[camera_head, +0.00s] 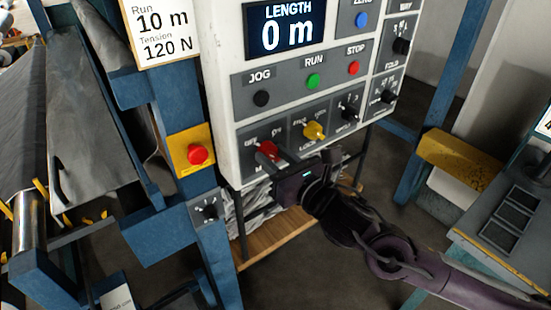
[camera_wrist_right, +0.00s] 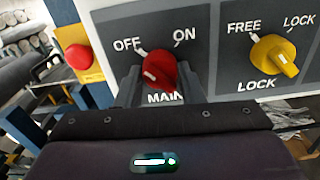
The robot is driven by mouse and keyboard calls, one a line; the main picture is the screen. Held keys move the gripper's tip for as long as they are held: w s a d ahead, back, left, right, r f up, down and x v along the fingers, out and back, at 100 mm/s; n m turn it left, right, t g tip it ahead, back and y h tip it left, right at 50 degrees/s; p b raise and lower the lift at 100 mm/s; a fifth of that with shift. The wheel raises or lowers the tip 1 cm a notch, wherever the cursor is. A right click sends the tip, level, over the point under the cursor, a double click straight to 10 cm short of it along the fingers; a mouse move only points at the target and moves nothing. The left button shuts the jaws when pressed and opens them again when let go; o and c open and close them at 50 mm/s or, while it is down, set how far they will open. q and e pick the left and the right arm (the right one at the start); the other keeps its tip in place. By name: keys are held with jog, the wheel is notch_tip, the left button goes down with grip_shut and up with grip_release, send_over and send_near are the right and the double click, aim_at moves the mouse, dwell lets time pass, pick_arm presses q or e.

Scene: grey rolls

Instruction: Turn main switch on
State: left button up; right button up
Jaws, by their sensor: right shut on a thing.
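The main switch is a red knob (camera_wrist_right: 159,66) on a grey plate, with OFF printed at its upper left, ON at its upper right and MAIN below. A white mark shows on the knob's left part; I cannot tell for sure which label it points to. In the head view the red knob (camera_head: 268,149) sits at the panel's lower left. My right gripper (camera_wrist_right: 160,84) is shut on the knob, one finger on each side of it. It also shows in the head view (camera_head: 271,158), reaching in from the lower right. My left gripper is not in view.
A yellow lock knob (camera_wrist_right: 275,56) sits just right of the main switch. A red button on a yellow plate (camera_head: 198,154) is on the blue post at left. The JOG, RUN and STOP buttons (camera_head: 314,81) are above. The display (camera_head: 285,28) reads 0 m.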

jog(key=m+b, duration=0.2)
jog(key=m, duration=0.2)
jog(key=shift+f, duration=0.1)
jog(key=m+b, duration=0.1)
jog(key=m, duration=0.3)
jog(key=shift+m, duration=0.3)
jog(key=m, duration=0.3)
jog(key=shift+m, duration=0.3)
jog(key=shift+m+p, duration=0.4)
jog(key=shift+m, duration=2.1)
jog(key=o, duration=1)
